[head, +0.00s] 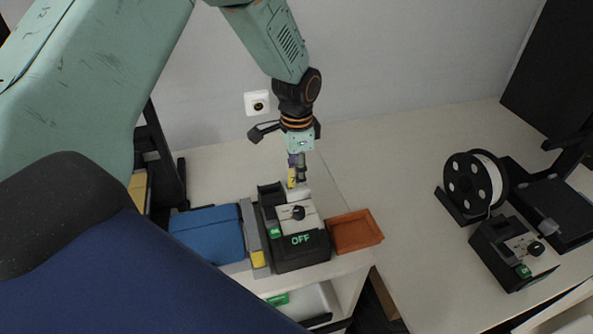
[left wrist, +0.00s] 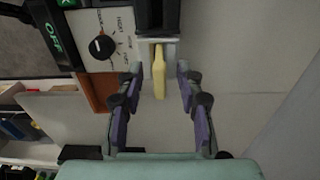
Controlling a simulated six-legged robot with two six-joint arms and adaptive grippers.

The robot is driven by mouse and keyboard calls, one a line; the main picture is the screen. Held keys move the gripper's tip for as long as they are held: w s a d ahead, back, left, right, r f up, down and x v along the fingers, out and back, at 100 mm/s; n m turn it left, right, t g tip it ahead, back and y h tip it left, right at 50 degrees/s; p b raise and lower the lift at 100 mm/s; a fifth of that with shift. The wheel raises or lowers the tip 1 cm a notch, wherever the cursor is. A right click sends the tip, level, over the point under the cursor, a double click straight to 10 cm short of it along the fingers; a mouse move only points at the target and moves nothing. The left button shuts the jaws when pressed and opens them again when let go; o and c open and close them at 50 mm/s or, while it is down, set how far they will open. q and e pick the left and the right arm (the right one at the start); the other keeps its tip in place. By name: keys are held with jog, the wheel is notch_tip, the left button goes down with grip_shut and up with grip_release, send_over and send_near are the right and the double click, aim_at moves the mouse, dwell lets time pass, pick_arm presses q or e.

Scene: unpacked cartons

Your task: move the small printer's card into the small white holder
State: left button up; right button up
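A yellow card (head: 291,178) marked 7 stands upright at the back of the black control box. It also shows in the left wrist view (left wrist: 159,76), edge-on. A small white holder (head: 299,194) is at its foot; in the left wrist view a pale holder (left wrist: 145,52) surrounds its base. My left gripper (head: 297,174) points down at the card. In the left wrist view its two purple-padded fingers (left wrist: 157,98) are apart, one each side of the card, with gaps showing. My right gripper is not in view.
The control box (head: 298,254) reads OFF and has a knob. A blue case (head: 207,233) and grey binders (head: 252,234) stand left of it, an orange tray (head: 354,231) right. A spool (head: 474,184) and second box (head: 511,252) are at right. The table between is clear.

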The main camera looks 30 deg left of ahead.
pick_arm(q)
notch_tip(320, 180, up, 12)
jog(key=shift+f, duration=0.2)
